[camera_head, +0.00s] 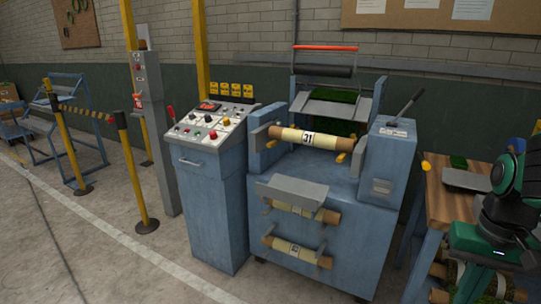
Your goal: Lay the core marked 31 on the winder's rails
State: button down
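The core marked 31 (325,140) is a tan tube with a pale yellow wrap and brown ends. It lies level across the front of the blue winder (340,190), between its side plates. A yellow-tipped rail end (341,157) shows just below its right part, and the core appears to rest there; the exact contact is too small to tell. No gripper is seen at the core. My green and black arm shows at the right edge, over the wooden bench; its fingers cannot be made out.
Two more wrapped cores, an upper one (329,215) and a lower one (283,245), sit on the winder's front holders; a grey tray (292,190) partly hides the upper one. A control console (212,195) stands left. A wooden bench (438,205) stands right. Yellow posts (133,175) stand left.

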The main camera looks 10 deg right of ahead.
aim_at(326, 141)
jog(key=u, duration=0.3)
jog(key=k, duration=0.6)
jog(key=z, duration=0.35)
jog(key=i, duration=0.9)
jog(key=z, duration=0.35)
jog(key=i, duration=1.15)
jog(key=u, duration=0.8)
jog(key=i, duration=0.3)
jog(key=u, duration=0.15)
